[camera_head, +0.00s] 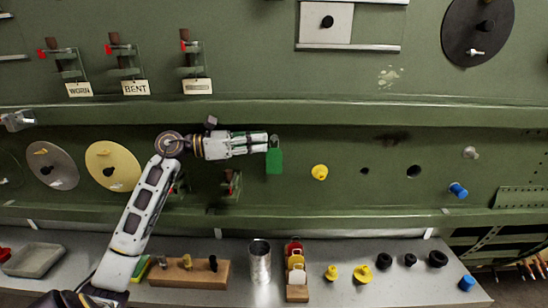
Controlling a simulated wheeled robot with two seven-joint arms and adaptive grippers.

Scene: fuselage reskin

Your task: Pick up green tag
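The green tag (274,161) hangs upright in front of the green panel, left of a yellow plug. My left gripper (268,142) reaches in from the left with its fingers pointing right. Its fingers are closed together at the top of the tag, and the tag hangs down from the fingertips. The fingertips cover the tag's upper end. My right gripper is not in view.
A tag stand (296,292) with red and yellowish tags is on the grey bench, beside a metal cup (260,262). A wooden block (188,273) and a grey tray (34,259) stand left. Yellow plugs (362,273) and black rings (437,259) lie right. A panel ledge (300,113) runs above the gripper.

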